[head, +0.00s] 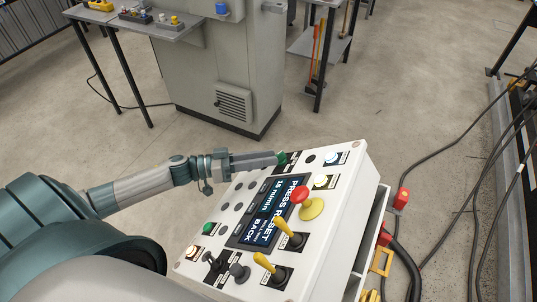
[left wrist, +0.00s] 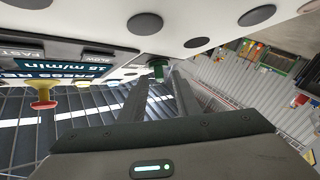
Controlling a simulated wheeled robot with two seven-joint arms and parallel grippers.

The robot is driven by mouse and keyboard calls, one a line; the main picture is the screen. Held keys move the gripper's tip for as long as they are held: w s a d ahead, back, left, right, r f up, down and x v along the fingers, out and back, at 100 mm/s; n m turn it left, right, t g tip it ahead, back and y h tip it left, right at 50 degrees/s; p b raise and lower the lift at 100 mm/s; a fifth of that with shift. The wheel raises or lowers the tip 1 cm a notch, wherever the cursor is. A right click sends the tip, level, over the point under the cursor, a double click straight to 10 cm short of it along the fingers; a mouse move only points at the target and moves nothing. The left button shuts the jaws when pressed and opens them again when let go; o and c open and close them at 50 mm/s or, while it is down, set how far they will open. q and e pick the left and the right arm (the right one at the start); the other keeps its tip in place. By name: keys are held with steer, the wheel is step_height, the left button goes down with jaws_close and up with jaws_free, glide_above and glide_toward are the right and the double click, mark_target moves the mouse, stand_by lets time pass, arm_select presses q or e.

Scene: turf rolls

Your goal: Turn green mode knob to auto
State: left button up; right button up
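The green mode knob (head: 282,158) sits on a black plate at the far edge of the white control panel (head: 338,196). It also shows in the left wrist view (left wrist: 157,70), near the upper middle. My left gripper (head: 276,158) reaches in from the left with its fingertips at the knob. In the left wrist view the two fingers (left wrist: 157,90) are apart, with the knob showing between their tips. I cannot tell whether they touch it. The knob's pointer and most of its label are hidden. My right gripper is not in view.
The panel carries a screen (head: 268,212) reading PRESS RESET, a red mushroom button (head: 300,195), yellow levers (head: 288,233), a white-blue button (head: 332,158) and another green button (head: 208,228). A grey cabinet (head: 225,60) stands behind. Cables (head: 440,150) lie on the floor at right.

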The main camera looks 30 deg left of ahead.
arm_select(q)
steer(key=shift+w+d, duration=0.35)
steer(key=shift+d, duration=0.05)
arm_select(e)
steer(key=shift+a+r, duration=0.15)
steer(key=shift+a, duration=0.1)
arm_select(q)
steer(key=shift+c, duration=0.3)
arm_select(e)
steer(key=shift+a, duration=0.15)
arm_select(q)
jaws_close()
